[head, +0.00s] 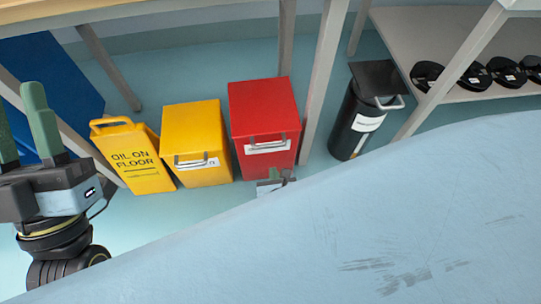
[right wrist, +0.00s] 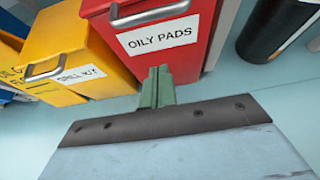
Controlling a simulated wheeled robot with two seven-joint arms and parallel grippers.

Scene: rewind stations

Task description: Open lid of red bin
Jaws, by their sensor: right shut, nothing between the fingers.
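The red bin (head: 263,105) stands on the floor at the middle of the head view, with its lid down. A grey bar handle (head: 267,141) runs across its front, above a white label. In the right wrist view the label on the red bin (right wrist: 192,55) reads "OILY PADS" and the handle (right wrist: 150,14) is at the top edge. My right gripper (head: 275,175) is low in front of the red bin, below the handle and apart from it. Its green fingers (right wrist: 157,86) are together and empty. My left gripper (head: 24,125) is at the far left, its fingers spread and empty.
A yellow bin (head: 195,125) stands just left of the red bin. A yellow "OIL ON FLOOR" sign (head: 135,160) is further left. A black bin (head: 352,125) stands to the right, past a grey post (head: 322,85). A shelf (head: 415,30) with several black round things is at upper right.

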